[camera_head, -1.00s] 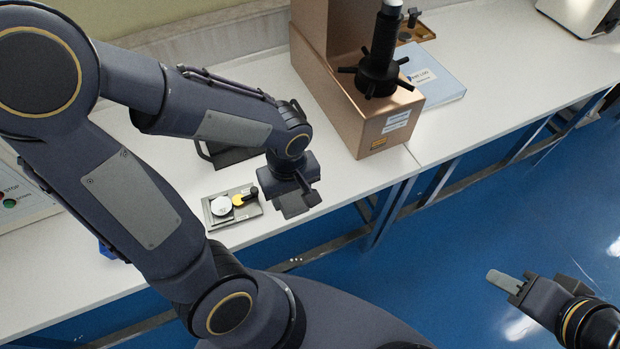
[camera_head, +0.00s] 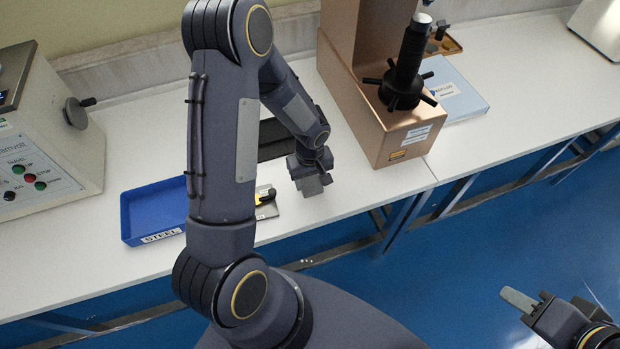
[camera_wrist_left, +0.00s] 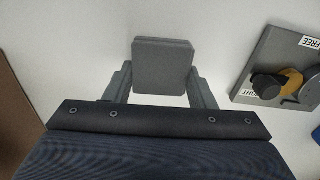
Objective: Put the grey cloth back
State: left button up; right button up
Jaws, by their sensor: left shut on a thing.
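My left gripper (camera_head: 308,180) is above the white bench, in front of the bronze-coloured machine. It is shut on the grey cloth (camera_wrist_left: 163,66), a flat rounded grey square between the fingers in the left wrist view. The cloth also shows below the gripper in the head view (camera_head: 314,187). It looks clear of the bench, though its exact height is hard to judge. My right gripper (camera_head: 530,307) is at the lower right, over the blue floor, apart from the bench. Its finger opening is unclear.
A grey plate (camera_wrist_left: 257,44) with a black knob and a yellow disc lies beside my left gripper, partly hidden by my arm in the head view. A blue STEEL tray (camera_head: 136,213) stands left.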

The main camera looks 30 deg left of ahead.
aim_at(310, 181)
pick_arm(q)
jog(key=shift+f, duration=0.25)
jog(key=shift+f, duration=0.15)
jog(key=o, duration=0.9)
jog(key=shift+r, duration=0.2)
notch_tip(310, 181, up, 12)
jog(key=s+d+r+m+t+h, duration=0.1)
jog(key=s+r+m+t, duration=0.1)
jog(key=s+r, duration=0.2)
jog(key=s+d+r+m+t+h, duration=0.1)
jog(key=s+d+r+m, duration=0.1)
jog(key=s+r, duration=0.3)
jog(key=s+d+r+m+t+h, duration=0.1)
jog(key=s+r+m, duration=0.3)
jog(key=s, duration=0.4)
jog(key=shift+s+d+r+t+h, duration=0.25)
jog(key=shift+d+r+t+h, duration=0.25)
jog(key=shift+t, duration=0.3)
jog(key=shift+a, duration=0.1)
